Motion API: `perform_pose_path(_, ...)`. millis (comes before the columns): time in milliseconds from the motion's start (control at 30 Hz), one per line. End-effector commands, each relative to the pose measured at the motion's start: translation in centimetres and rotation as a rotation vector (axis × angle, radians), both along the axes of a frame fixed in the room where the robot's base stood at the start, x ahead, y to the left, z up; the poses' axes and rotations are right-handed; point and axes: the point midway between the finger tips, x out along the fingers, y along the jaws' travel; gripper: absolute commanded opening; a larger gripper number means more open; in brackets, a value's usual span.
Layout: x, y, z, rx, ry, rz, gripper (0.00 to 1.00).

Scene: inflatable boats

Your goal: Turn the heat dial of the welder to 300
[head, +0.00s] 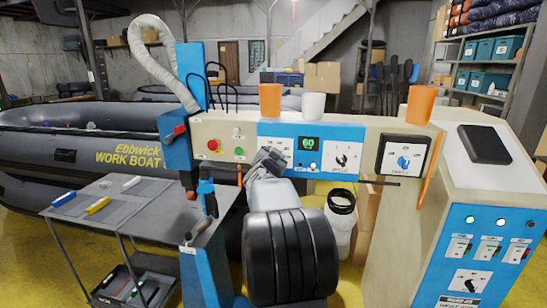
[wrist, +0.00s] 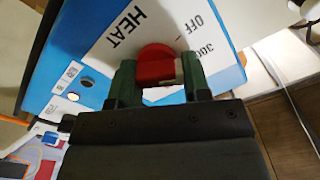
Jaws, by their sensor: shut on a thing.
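The heat dial (wrist: 156,62) is a red knob on a white plate (wrist: 120,55) marked HEAT, OFF and 300 in the wrist view. My gripper (wrist: 158,78) is shut on it, with one dark green finger on each side. A pale patch shows on the knob's right side, toward the 300 marking; the exact pointer setting is unclear. The welder (head: 215,130) is a long beige cabinet with blue panels in the head view. There my gripper (head: 266,160) is at the left part of the middle blue panel and hides the heat dial.
A green display (head: 309,144) reads 60, right of my gripper. A black dial (head: 341,161) and a blue dial (head: 403,163) are farther right. A grey cart (head: 110,205) is at left.

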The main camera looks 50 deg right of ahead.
Motion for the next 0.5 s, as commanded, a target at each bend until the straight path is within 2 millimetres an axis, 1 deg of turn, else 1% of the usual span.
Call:
perform_pose_path(67,0.03,0.03,0.04,0.0,0.0,0.001,0.2)
perform_pose_path(100,0.03,0.03,0.04,0.0,0.001,0.001,0.45)
perform_pose_path(300,0.01,0.01,0.03,-0.001,0.001,0.001,0.64)
perform_pose_path(367,0.01,0.0,0.03,-0.001,0.001,0.0,0.69)
perform_pose_path(500,0.0,-0.01,0.02,-0.001,0.001,0.0,0.69)
